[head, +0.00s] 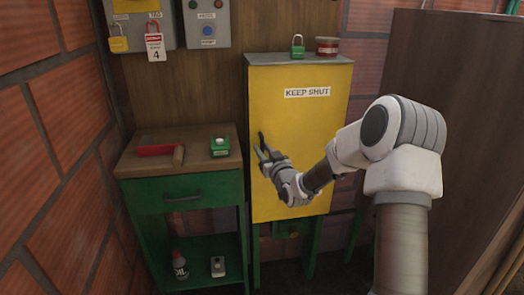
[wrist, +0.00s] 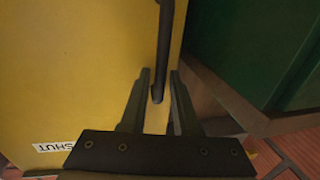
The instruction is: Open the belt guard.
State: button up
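The belt guard (head: 300,130) is a yellow door or panel with a "KEEP SHUT" label, standing closed as far as I can see. Its dark upright bar handle (head: 261,139) is near the left edge. My gripper (head: 262,154) is at the handle's lower part. In the wrist view, the gripper (wrist: 159,75) has its two fingers apart, one on each side of the handle (wrist: 165,40), with a gap beside it. The yellow guard (wrist: 75,70) fills the left of that view, with part of its label upside down.
Control boxes hang on the wall. A brown panel (head: 450,100) stands at right.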

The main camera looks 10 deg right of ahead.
jog(key=shift+w+a, duration=0.1)
jog(key=shift+w, duration=0.5)
jog(key=shift+c, duration=0.2)
grip_shut()
dwell(1.0)
